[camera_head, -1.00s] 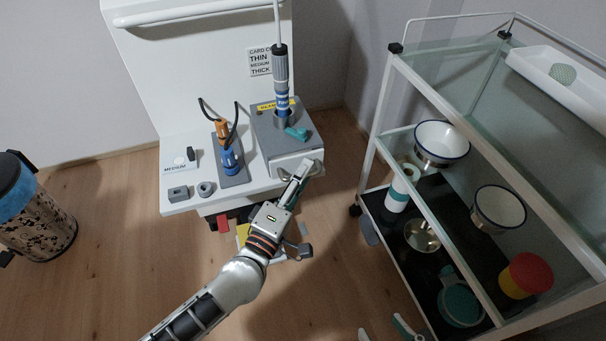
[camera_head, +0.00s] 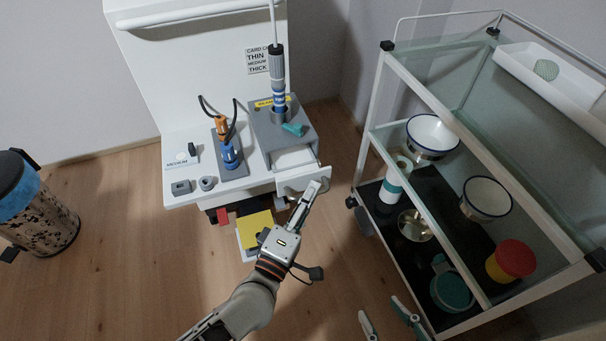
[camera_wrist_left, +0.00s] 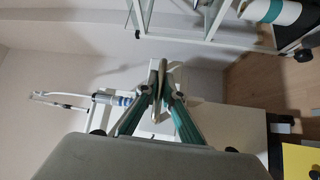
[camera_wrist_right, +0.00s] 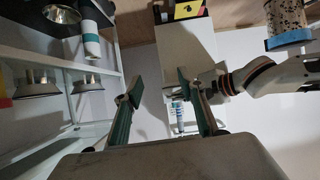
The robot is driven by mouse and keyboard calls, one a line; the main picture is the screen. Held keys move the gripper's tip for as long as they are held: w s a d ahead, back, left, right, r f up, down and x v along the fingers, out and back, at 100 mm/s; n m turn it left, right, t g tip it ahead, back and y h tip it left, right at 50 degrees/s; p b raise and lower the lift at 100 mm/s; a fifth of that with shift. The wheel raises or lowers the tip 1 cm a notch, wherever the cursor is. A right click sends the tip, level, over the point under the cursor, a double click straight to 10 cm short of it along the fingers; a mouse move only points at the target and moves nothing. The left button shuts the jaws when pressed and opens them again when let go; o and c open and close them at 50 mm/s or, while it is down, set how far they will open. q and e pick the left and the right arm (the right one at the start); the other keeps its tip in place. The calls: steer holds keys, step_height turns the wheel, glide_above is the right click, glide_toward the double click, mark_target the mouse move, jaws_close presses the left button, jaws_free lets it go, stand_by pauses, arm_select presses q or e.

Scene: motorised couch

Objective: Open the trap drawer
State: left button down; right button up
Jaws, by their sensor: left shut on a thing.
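The trap drawer is in the grey box (camera_head: 265,131) on the right of the white couch unit's ledge. The drawer front (camera_head: 302,178) stands out from the box, and a pale interior shows behind it. My left gripper (camera_head: 313,192) is at the drawer front, shut on its handle; the fingers hide most of the handle. In the left wrist view the fingertips (camera_wrist_left: 158,72) are close together around a thin pale piece. My right gripper (camera_head: 388,318) is at the bottom edge of the head view, empty, its fingers apart in the right wrist view (camera_wrist_right: 158,88).
A glass trolley (camera_head: 372,140) with bowls and jars stands close on the right. A grey and blue cylinder (camera_head: 278,85) stands on the box, beside a teal piece (camera_head: 294,129). A yellow card (camera_head: 256,226) is below the ledge. A speckled canister (camera_head: 45,225) stands left.

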arm_select(q)
steer(key=s+d+p, duration=0.1)
steer(key=s+d, duration=0.1)
steer(key=s, duration=0.5)
steer(key=shift+s+d, duration=0.25)
steer(key=shift+s, duration=0.1)
arm_select(e)
steer(key=shift+s+d+f+g, duration=0.4)
steer(key=shift+s+d+f, duration=0.4)
steer(key=shift+d+f, duration=0.15)
arm_select(q)
steer(key=c, duration=2.2)
jaws_free()
steer(key=shift+o, duration=0.2)
arm_select(e)
steer(key=shift+w+a+r, duration=0.1)
steer(key=shift+w, duration=0.05)
steer(key=shift+w+a+r, duration=0.1)
